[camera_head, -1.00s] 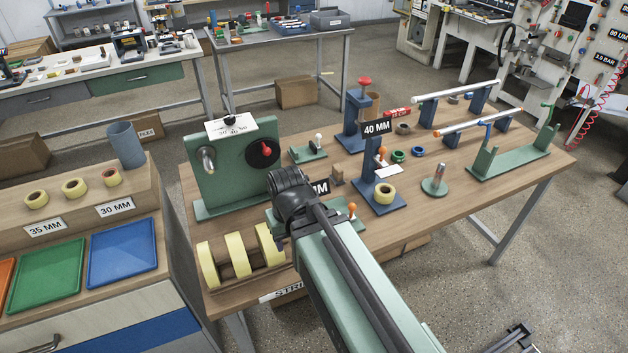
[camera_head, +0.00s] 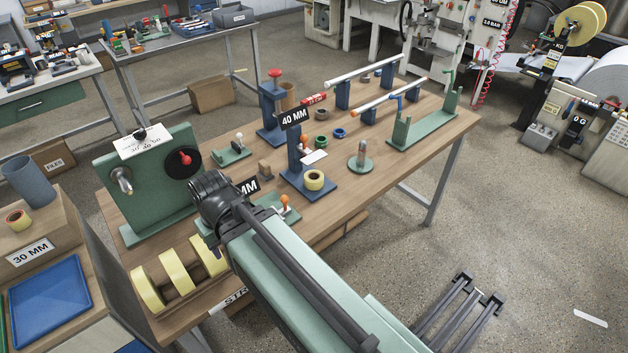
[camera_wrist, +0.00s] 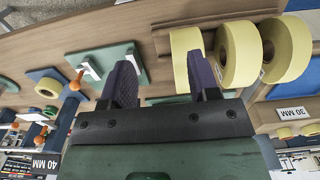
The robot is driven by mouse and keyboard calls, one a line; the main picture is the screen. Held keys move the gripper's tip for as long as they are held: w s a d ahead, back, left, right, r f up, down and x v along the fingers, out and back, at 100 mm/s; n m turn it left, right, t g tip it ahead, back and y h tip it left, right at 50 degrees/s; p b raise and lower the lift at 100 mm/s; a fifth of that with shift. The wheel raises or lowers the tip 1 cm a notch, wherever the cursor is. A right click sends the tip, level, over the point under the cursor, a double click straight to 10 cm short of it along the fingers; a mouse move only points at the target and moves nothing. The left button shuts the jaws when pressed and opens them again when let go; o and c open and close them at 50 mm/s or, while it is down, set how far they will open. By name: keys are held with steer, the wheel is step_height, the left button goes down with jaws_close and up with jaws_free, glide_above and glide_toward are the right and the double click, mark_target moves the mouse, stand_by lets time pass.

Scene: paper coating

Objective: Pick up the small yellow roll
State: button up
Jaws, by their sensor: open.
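A small yellow roll (camera_head: 314,180) lies on the blue base of the 40 MM stand (camera_head: 309,150). It also shows in the wrist view (camera_wrist: 49,84), at the left, clear of the fingers. Another small yellow roll (camera_head: 18,219) sits on the wooden block marked 30 MM. Larger yellow rolls (camera_head: 147,288) stand on edge in a wooden rack at the table's near left. My gripper (camera_wrist: 163,77) is open and empty in the wrist view. Its right finger overlaps the leftmost large roll (camera_wrist: 186,58) in the picture; I cannot tell whether they touch. My arm hides the fingers in the head view.
A green fixture with a red knob (camera_head: 148,182) stands behind the rack. An orange-knobbed green clamp (camera_head: 285,203) is beside my wrist. A pin on a round base (camera_head: 361,156) and two rod stands (camera_head: 384,101) are farther right. The table's front right is clear.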

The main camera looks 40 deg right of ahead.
stand_by(0.4)
steer(key=o, duration=0.8)
